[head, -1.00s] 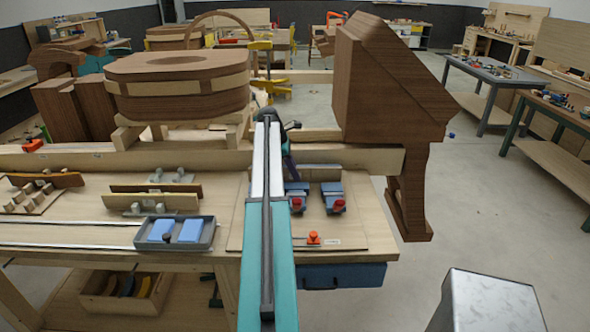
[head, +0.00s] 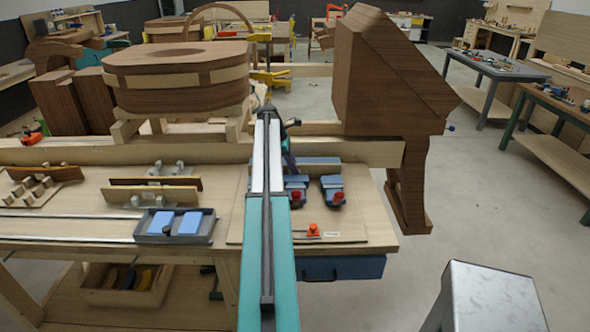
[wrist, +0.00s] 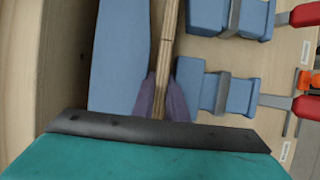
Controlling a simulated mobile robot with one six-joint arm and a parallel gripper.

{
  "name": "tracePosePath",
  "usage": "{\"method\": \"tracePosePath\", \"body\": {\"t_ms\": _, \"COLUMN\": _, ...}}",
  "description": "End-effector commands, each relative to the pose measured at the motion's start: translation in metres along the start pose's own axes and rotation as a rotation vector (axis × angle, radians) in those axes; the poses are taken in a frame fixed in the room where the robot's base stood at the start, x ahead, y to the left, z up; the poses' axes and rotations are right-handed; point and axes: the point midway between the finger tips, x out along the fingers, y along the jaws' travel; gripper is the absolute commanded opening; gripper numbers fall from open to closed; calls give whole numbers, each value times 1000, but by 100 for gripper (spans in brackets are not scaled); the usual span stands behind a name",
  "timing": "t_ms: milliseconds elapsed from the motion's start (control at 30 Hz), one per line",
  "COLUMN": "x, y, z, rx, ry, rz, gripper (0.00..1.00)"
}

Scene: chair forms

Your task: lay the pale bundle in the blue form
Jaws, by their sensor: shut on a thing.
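The pale bundle (wrist: 170,45) is a thin stack of light wood strips, seen edge-on in the wrist view. My gripper (wrist: 163,88) has its purple fingers shut on it from both sides. The blue form (wrist: 118,55) has a long curved block left of the bundle and clamp blocks (wrist: 204,85) on its right. The bundle runs along the gap between them; I cannot tell whether it is down in the gap or above it. In the head view, the form's blue back block (head: 310,162) shows, while my arm hides the bundle and most of the gripper.
Red-handled clamps (head: 296,196) stand at the front of the form. A blue tray (head: 175,226) and upright wood strips (head: 150,190) lie to the left on the bench (head: 75,228). A large brown wooden piece (head: 375,80) stands at the back right.

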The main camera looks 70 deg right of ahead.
Motion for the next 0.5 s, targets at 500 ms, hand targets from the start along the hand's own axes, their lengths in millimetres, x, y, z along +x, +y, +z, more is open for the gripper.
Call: {"method": "tracePosePath", "body": {"t_ms": 500, "x": 4, "y": 0, "z": -2, "rx": 0, "ry": 0, "rz": 1, "gripper": 17}}
